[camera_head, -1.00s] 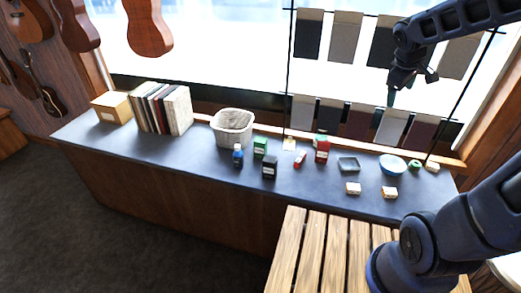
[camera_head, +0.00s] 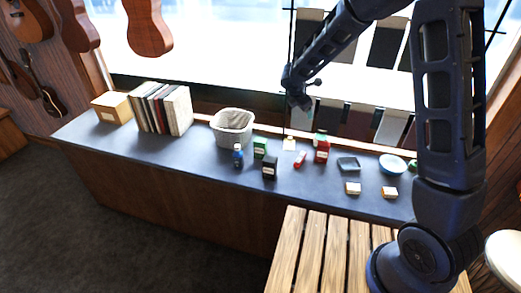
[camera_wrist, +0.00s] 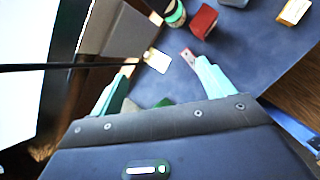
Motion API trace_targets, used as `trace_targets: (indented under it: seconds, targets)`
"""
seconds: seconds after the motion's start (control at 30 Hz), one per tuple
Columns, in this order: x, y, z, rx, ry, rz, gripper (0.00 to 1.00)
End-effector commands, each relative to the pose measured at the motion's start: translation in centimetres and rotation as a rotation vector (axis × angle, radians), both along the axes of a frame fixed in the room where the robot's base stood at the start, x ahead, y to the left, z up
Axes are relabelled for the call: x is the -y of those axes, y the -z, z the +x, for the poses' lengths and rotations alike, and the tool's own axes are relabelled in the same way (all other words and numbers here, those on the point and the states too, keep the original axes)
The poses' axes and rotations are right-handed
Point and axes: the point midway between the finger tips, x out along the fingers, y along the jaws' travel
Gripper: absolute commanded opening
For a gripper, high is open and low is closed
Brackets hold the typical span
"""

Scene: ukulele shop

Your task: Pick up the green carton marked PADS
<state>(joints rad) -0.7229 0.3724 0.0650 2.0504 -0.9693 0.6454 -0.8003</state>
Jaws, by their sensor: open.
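The green carton (camera_head: 260,147) stands on the dark counter, between a blue bottle (camera_head: 238,155) and a black carton (camera_head: 269,167). Its print is too small to read in the head view. In the wrist view, a green patch (camera_wrist: 163,103), likely this carton, shows just above the gripper body, which hides most of it. My gripper (camera_wrist: 167,66) is open and empty, its two teal fingers apart. In the head view, my gripper (camera_head: 298,98) is above the counter's back edge, up and right of the green carton.
A woven basket (camera_head: 233,127) stands behind and left of the carton. A red carton (camera_head: 321,151), a small red item (camera_head: 300,159) and a pale card (camera_head: 289,144) lie to the right. A thin dark display pole (camera_wrist: 60,67) rises near my gripper. A slatted wooden surface (camera_head: 312,250) is in front.

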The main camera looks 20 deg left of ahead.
Motion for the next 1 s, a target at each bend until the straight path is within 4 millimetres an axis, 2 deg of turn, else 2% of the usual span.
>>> trace_targets:
  seconds: [0.03, 0.1, 0.3, 0.5, 0.6, 0.73, 1.0]
  targets:
    - [-2.0, 1.7, -0.3, -0.008, -0.067, -0.029, 0.80]
    - [-4.6, 3.8, -0.7, -0.016, -0.162, -0.068, 0.80]
    - [-11.6, 10.2, -2.9, -0.034, -0.431, -0.177, 0.80]
    - [-16.3, 15.0, -5.2, -0.044, -0.629, -0.252, 0.80]
    - [-17.4, 16.2, -5.9, -0.047, -0.679, -0.271, 0.80]
    - [-17.8, 17.0, -6.1, -0.048, -0.702, -0.281, 0.80]
    - [-17.8, 19.6, -4.4, -0.048, -0.703, -0.282, 0.80]
